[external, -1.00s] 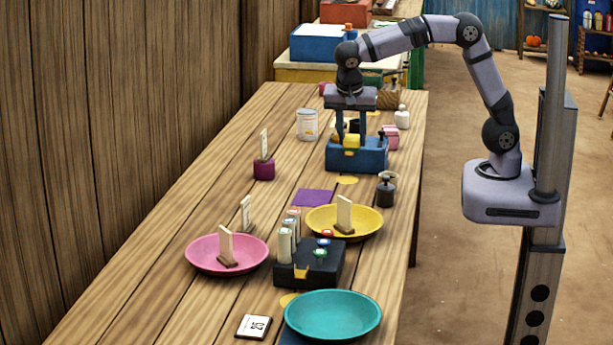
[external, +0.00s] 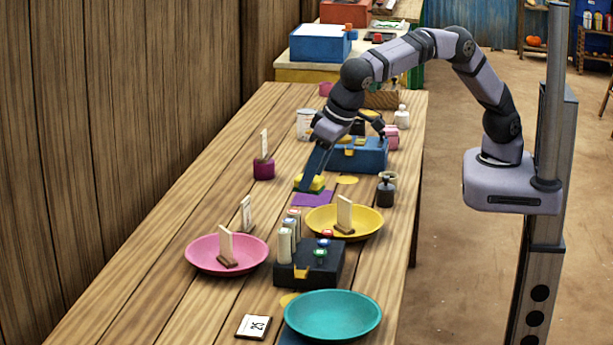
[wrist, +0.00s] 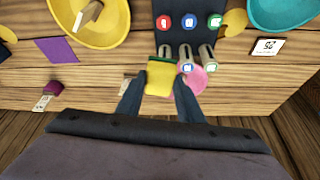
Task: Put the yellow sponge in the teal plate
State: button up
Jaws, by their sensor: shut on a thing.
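The yellow sponge (external: 311,183) has a green layer on one side. My gripper (external: 309,186) is shut on it and holds it tilted near the purple square, in front of the blue box. In the wrist view the sponge (wrist: 159,78) sits between the two fingertips of my gripper (wrist: 160,80). The teal plate (external: 333,314) lies at the near end of the table and looks empty. Part of the teal plate (wrist: 284,12) also shows at the top right of the wrist view.
A black box with cylinders (external: 309,262) stands between the pink plate (external: 227,253) and the yellow plate (external: 343,222); both plates hold upright cards. A black weight (external: 386,191), a blue box (external: 357,155) and a number card (external: 253,326) are on the table.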

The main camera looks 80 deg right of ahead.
jog(key=s+a+n+y, duration=0.1)
jog(key=s+a+n, duration=0.1)
jog(key=a, duration=0.3)
jog(key=s+a+n+y+p, duration=0.1)
jog(key=s+a+n, duration=0.15)
jog(key=a, duration=0.25)
jog(key=s+a+n+y, duration=0.1)
jog(key=s+a+n, duration=0.15)
jog(key=a, duration=0.35)
jog(key=n+g+y+p, duration=0.1)
jog(key=n, duration=0.3)
send_over(344, 322)
jog(key=s+d, duration=0.2)
jog(key=shift+f, duration=2.7)
jog(key=shift+w+a+f+p, duration=0.15)
jog(key=shift+f+p, duration=0.55)
jog(key=shift+f, duration=1.7)
jog(key=shift+w+f+p, duration=0.1)
jog(key=shift+f+p, duration=0.55)
jog(key=shift+f, duration=1.95)
jog(key=shift+f+b, duration=0.4)
jog(key=shift+f, duration=0.2)
